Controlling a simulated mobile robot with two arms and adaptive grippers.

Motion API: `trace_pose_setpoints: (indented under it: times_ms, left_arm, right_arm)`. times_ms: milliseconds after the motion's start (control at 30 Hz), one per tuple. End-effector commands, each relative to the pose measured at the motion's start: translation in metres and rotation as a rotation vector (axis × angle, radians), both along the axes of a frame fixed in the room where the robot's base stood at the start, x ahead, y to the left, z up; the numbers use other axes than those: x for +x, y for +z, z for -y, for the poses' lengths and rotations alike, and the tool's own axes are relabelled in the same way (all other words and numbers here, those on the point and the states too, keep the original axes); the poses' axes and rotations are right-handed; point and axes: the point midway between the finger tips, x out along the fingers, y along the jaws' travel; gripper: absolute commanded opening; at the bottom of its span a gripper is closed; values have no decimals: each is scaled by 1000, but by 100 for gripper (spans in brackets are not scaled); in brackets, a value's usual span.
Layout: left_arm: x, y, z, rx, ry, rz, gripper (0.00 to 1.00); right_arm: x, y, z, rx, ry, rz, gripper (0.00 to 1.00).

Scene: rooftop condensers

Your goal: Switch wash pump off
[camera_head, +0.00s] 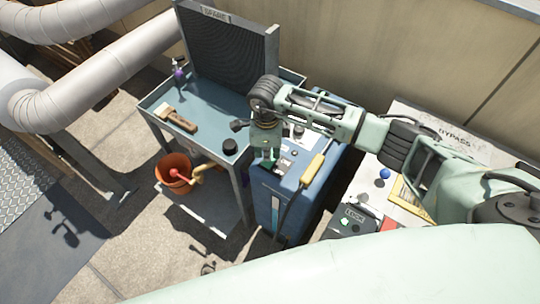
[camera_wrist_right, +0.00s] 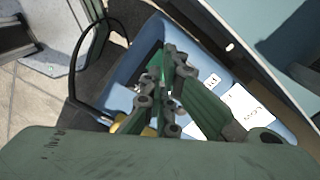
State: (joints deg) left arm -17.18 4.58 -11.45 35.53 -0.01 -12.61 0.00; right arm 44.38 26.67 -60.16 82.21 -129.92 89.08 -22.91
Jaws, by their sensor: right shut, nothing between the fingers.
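The blue wash pump unit (camera_head: 268,205) stands beside the cart in the head view, and its blue top also fills much of the right wrist view (camera_wrist_right: 128,68). My right gripper (camera_head: 265,158) points down over the unit's top, with its fingers shut and empty. In the right wrist view the closed fingers (camera_wrist_right: 160,82) are over a dark panel with a green part (camera_wrist_right: 158,58), probably the switch. The fingers partly hide it, and I cannot tell its position or whether they touch it. A yellow-handled wand (camera_head: 312,170) lies along the unit's right side. My left gripper is out of view.
A grey-blue cart (camera_head: 205,105) holds a brush (camera_head: 178,119), a black round item (camera_head: 229,146) and an upright dark finned panel (camera_head: 225,55). An orange bucket (camera_head: 174,172) is on its lower shelf. A white bypass board (camera_head: 445,140) stands at right.

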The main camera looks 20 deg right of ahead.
Motion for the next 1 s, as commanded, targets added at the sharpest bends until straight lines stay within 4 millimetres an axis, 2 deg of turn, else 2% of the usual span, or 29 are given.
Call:
trace_pose_setpoints:
  times_ms: [100, 500, 1000]
  left_arm:
    - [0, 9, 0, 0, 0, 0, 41]
    - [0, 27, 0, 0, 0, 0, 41]
    - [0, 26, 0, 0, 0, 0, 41]
  right_arm:
    - [1, 13, 0, -1, 1, 2, 0]
    - [1, 43, 0, 0, 0, 2, 0]
    - [1, 43, 0, 1, 0, 1, 0]
